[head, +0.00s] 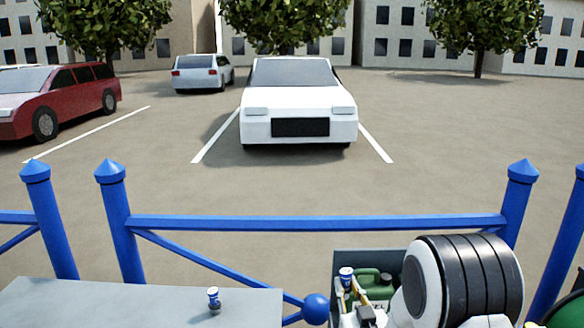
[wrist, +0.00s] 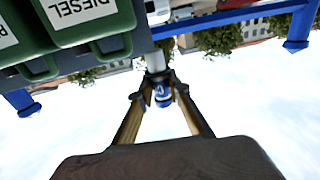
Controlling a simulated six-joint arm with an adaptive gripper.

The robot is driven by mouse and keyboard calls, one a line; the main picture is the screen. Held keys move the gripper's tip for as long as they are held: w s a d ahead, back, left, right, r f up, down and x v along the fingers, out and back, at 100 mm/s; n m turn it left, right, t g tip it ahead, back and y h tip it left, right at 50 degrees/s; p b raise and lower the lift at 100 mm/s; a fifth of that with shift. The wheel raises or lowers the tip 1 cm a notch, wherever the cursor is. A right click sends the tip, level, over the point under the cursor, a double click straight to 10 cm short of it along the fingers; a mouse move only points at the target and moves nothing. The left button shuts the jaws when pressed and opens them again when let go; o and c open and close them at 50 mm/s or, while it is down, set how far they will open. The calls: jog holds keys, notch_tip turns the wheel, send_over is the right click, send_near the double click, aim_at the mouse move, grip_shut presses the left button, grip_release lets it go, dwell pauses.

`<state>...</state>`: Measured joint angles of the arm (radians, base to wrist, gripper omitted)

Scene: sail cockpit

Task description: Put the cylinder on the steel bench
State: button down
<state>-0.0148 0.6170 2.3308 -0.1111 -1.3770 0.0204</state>
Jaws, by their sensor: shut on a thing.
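A small blue-and-white cylinder (head: 346,275) is between the yellowish fingers of my gripper (head: 350,291), in front of a dark grey crate. In the wrist view the cylinder (wrist: 163,95) sits between the two fingertips of my gripper (wrist: 160,88), which is shut on it. A second, similar blue-and-white can (head: 213,297) stands upright on a flat grey bench top (head: 120,305) at the lower left, which looks like the steel bench. The held cylinder is to the right of this bench top, apart from it. My arm hides part of the crate.
A dark grey crate (head: 345,258) holds green jerrycans (head: 375,281); one (wrist: 95,20) reads DIESEL in the wrist view. A blue railing (head: 320,222) runs behind the bench, with a blue ball (head: 315,308) beside its right edge. Most of the visible bench top is bare.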

jog(key=s+d+h, duration=0.1)
jog(key=d, duration=0.1)
jog(key=s+d+m+h, duration=0.1)
jog(key=s+d, duration=0.1)
jog(key=shift+s+r, duration=0.1)
jog(key=shift+a, duration=0.1)
dwell(0.3)
jog(key=w+a+f+n+g+y, duration=0.1)
jog(key=w+a+n+g+y, duration=0.1)
jog(key=a, duration=0.6)
jog(key=w+a+f+n+g+y, duration=0.1)
jog(key=w+a+n+g+y, duration=0.1)
jog(key=w+a+n+y, duration=0.2)
jog(key=w+a+f+n+g+y, duration=0.1)
jog(key=w+a+y, duration=0.6)
jog(key=a, duration=0.7)
jog(key=shift+w+a+f+n+g, duration=0.15)
jog(key=shift+w+f+n+g, duration=0.3)
jog(key=shift+n, duration=0.75)
jog(key=shift+s, duration=0.1)
jog(key=shift+f, duration=2.4)
jog(key=shift+f, duration=0.1)
